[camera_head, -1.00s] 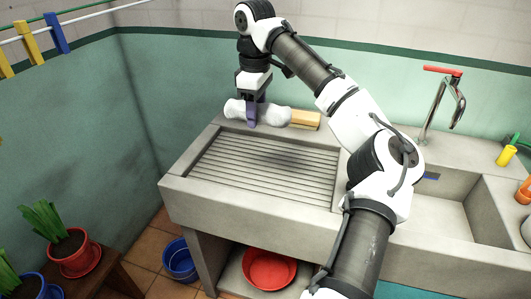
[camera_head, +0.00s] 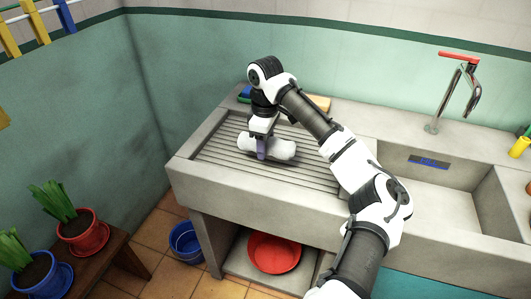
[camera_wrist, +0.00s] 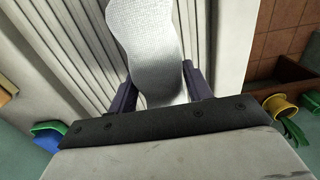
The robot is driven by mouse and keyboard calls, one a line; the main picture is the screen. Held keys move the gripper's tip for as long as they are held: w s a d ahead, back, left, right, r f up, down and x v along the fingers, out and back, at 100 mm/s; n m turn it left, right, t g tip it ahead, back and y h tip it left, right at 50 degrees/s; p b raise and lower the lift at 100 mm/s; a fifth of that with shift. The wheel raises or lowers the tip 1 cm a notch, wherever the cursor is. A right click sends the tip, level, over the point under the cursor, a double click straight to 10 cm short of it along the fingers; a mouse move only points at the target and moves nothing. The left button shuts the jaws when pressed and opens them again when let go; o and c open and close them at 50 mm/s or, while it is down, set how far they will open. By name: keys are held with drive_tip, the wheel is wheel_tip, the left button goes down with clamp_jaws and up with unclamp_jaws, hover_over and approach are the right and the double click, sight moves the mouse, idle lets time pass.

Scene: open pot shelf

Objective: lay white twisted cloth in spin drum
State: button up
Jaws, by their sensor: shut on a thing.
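The white twisted cloth (camera_head: 281,150) is in my gripper (camera_head: 261,152) over the ribbed washboard of the concrete sink. In the wrist view the cloth (camera_wrist: 148,40) shows as a pale woven roll between the two dark purple fingers of my gripper (camera_wrist: 160,85). The fingers are shut on it near its middle, and its ends stick out to both sides. Whether the cloth touches the ribs cannot be told. I see no spin drum in these views.
The sink (camera_head: 222,190) has a basin (camera_head: 435,190) with a red-handled tap (camera_head: 465,90) at right. A wooden brush (camera_head: 318,103) lies on the back ledge. A red bowl (camera_head: 274,252) sits below, a blue bucket (camera_head: 186,243) on the floor, and potted plants (camera_head: 80,230) at left.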

drive_tip(key=shift+f, duration=1.95)
drive_tip(key=o, duration=1.1)
drive_tip(key=shift+f, duration=0.15)
wheel_tip(320, 180, up, 12)
drive_tip(key=shift+r+b, duration=0.2)
drive_tip(key=shift+b, duration=0.1)
